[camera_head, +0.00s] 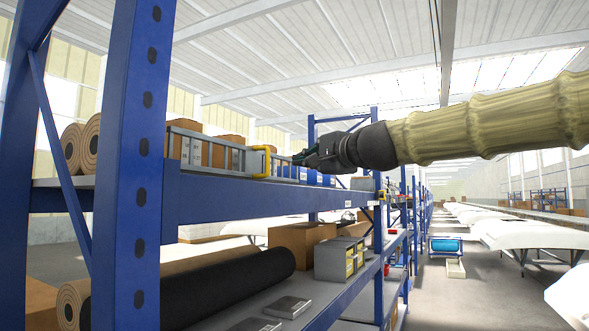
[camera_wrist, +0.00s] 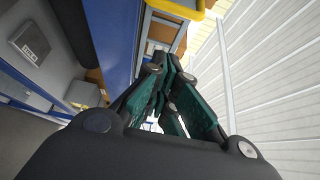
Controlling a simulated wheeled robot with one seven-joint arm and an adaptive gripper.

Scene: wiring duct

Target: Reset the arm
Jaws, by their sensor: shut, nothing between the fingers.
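My gripper (camera_head: 298,158) is at the end of my arm, which reaches in from the right at the height of the upper shelf. In the wrist view, the green-padded fingers of my gripper (camera_wrist: 163,68) come together at the tips with nothing between them. A grey slotted duct (camera_head: 228,157) lies along the upper shelf to the left of my gripper. A yellow bracket-like piece (camera_head: 262,161) is at the duct's near side, apart from the fingers in the picture. A yellow part (camera_wrist: 178,6) also shows at the top of the wrist view.
A blue shelf upright (camera_head: 128,150) stands at the left, and a blue beam (camera_head: 250,201) runs below the duct. The aisle (camera_head: 465,290) at right has open floor.

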